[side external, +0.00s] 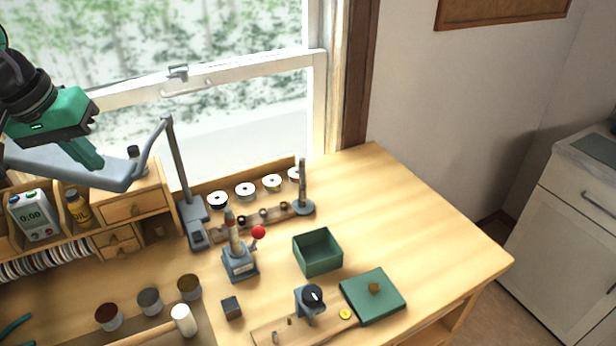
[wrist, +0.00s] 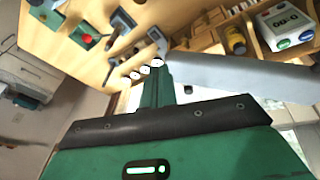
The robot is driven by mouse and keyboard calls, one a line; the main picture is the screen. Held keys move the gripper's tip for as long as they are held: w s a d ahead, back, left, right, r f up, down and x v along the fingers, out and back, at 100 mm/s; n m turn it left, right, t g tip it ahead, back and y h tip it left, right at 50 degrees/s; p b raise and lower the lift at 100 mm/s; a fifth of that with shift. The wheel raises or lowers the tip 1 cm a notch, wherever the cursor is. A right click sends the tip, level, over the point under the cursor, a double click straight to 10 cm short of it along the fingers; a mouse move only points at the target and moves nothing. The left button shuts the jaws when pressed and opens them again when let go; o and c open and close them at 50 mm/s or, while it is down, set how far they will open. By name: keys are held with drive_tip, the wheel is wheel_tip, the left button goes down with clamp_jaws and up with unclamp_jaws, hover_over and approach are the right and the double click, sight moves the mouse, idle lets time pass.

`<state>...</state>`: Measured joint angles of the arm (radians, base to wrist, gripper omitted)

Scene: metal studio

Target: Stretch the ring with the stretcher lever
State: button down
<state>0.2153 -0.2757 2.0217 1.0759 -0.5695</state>
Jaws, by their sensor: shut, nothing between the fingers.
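The ring stretcher (side external: 239,262) stands upright on the bench, a grey block with a tapered post on top. Its lever ends in a red ball (side external: 258,232) on the right side; the red ball also shows in the wrist view (wrist: 87,38). I cannot make out clearly whether a ring is on the post. My gripper (side external: 97,163) is shut and empty, high at the upper left, well away from the stretcher. In the wrist view its green fingers (wrist: 165,82) point up toward the bench.
A grey desk lamp (side external: 180,165) reaches across beside my gripper. A ring mandrel (side external: 302,190) stands behind the stretcher. An open green box (side external: 318,253) and green lid (side external: 385,306) are to its right. Small jars (side external: 149,300) stand at front left. The bench's right side is clear.

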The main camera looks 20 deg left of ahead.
drive_tip(key=w+d+f+n+g, duration=0.1)
drive_tip(key=w+d+n, duration=0.1)
drive_tip(key=w+d, duration=0.3)
drive_tip(key=w+d+f+n+g, duration=0.1)
drive_tip(key=w+d+n, duration=0.2)
drive_tip(key=d, duration=0.7)
drive_tip(key=shift+w+d+f+g, duration=0.3)
drive_tip(key=shift+w+f, duration=0.1)
drive_tip(key=shift+w, duration=0.85)
drive_tip(key=shift+f, duration=0.1)
drive_tip(key=d+f, duration=0.3)
drive_tip(key=f, duration=0.9)
drive_tip(key=shift+d+f, duration=0.2)
drive_tip(key=shift+d, duration=0.2)
drive_tip(key=shift+s, duration=0.1)
